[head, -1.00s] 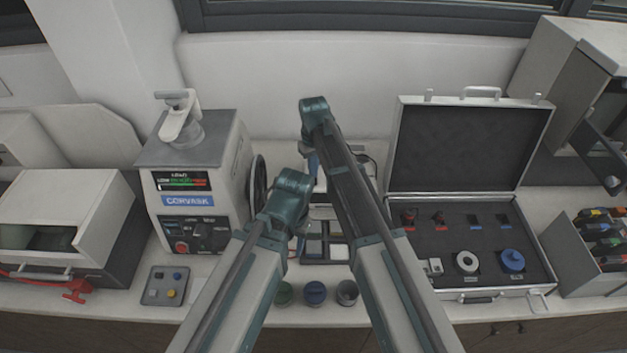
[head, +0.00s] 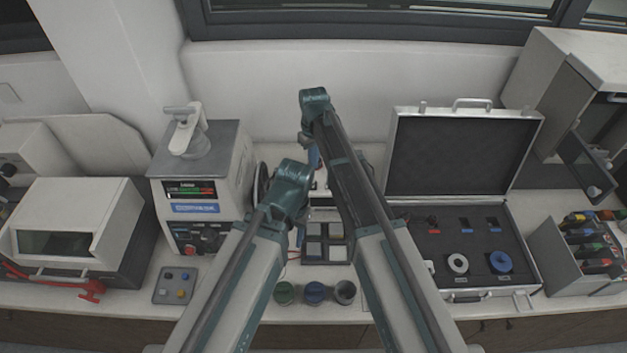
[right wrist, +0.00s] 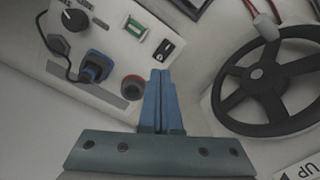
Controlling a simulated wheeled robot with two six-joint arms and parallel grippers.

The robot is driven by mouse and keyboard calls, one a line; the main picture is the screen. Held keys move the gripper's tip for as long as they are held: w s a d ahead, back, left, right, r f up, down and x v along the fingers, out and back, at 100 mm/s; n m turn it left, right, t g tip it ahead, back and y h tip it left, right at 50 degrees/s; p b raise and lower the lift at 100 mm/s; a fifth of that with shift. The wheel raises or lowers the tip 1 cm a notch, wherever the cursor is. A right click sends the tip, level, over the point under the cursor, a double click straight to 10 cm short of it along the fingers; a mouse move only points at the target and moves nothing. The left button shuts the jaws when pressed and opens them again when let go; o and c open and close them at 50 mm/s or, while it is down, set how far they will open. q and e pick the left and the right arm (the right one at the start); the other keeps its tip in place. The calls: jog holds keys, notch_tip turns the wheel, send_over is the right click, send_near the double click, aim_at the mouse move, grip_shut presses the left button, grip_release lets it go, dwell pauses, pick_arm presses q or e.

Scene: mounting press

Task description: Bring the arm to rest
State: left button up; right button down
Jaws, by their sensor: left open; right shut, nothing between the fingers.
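My left arm comes in from the left and ends in a teal wrist at mid-picture in the head view. The left gripper (head: 299,236) hangs below it, small and partly hidden, and is open. My right arm reaches further back.
The Corvask press (head: 205,185) stands left of my arms. A black handwheel (right wrist: 268,75) shows in the right wrist view. Three round pots (head: 314,293) stand at the front edge. An open case (head: 465,150) stands right, a grey button box (head: 175,285) left.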

jog(key=shift+r, duration=0.1)
jog(key=shift+s, duration=0.15)
jog(key=s+d+f+b, duration=0.2)
jog(key=s, duration=0.6)
jog(key=s+d+f+m+b, duration=0.1)
jog(key=s+d+f+b, duration=0.1)
jog(key=s, duration=0.7)
jog(key=s+d+f+m+h+b, duration=0.1)
jog(key=s+d+f+b, duration=0.1)
jog(key=s, duration=0.6)
jog(key=shift+s, duration=0.35)
